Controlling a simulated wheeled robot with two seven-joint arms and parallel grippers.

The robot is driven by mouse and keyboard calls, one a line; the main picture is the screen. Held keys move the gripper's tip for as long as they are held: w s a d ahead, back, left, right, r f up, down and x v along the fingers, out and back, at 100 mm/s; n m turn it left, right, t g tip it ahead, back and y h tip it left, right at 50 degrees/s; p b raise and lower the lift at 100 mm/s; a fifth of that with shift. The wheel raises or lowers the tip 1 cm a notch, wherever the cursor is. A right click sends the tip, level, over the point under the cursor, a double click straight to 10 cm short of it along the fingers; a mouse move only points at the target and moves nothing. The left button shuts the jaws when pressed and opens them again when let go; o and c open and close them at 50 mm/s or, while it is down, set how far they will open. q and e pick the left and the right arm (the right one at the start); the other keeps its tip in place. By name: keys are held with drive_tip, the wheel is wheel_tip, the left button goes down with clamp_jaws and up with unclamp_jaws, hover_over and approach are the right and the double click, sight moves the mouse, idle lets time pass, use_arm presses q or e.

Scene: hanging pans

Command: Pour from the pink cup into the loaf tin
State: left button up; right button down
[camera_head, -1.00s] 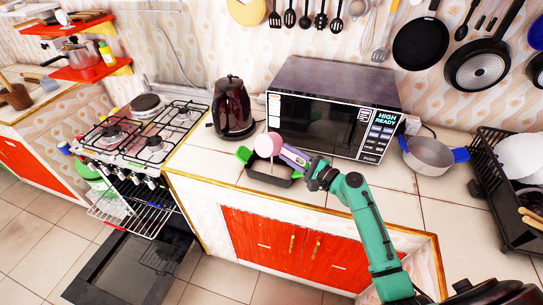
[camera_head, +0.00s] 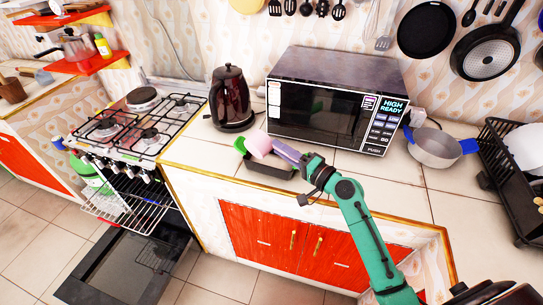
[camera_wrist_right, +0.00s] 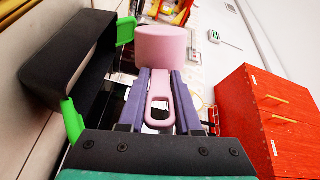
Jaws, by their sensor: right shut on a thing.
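The pink cup (camera_head: 258,144) is in my right gripper (camera_head: 283,151), which is shut on its handle. In the head view the cup is tilted and sits above the dark loaf tin (camera_head: 268,169), near its green left handle (camera_head: 240,146). In the right wrist view the pink cup (camera_wrist_right: 162,47) is ahead of the purple fingers (camera_wrist_right: 160,100), and the loaf tin (camera_wrist_right: 62,60) with green handles is to the left. I cannot see the inside of the cup or any contents. My left gripper is not in view.
A dark kettle (camera_head: 230,98) stands behind and left of the tin. The microwave (camera_head: 338,98) stands behind it. A pot with blue handles (camera_head: 436,147) and a black dish rack (camera_head: 500,165) are at the right. The stove (camera_head: 140,125) is at the left.

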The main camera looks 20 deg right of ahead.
sight(267, 155)
drive_tip(key=n+b, duration=0.2)
drive_tip(key=s+a+f+n+b, duration=0.1)
drive_tip(key=n+b, duration=0.1)
drive_tip(key=a+f+n+b, duration=0.1)
drive_tip(key=n+b, duration=0.1)
drive_tip(key=shift+s+a+f+n, duration=0.1)
drive_tip(key=shift+s+f+n, duration=0.1)
drive_tip(key=shift+n, duration=0.2)
drive_tip(key=s+a+f+n, duration=0.1)
drive_tip(key=s+a+n, duration=0.3)
drive_tip(key=a+n, duration=0.2)
drive_tip(key=shift+f+n+y, duration=0.2)
drive_tip(key=shift+n+y, duration=0.2)
drive_tip(key=shift+n, duration=0.9)
drive_tip(key=shift+w, duration=0.1)
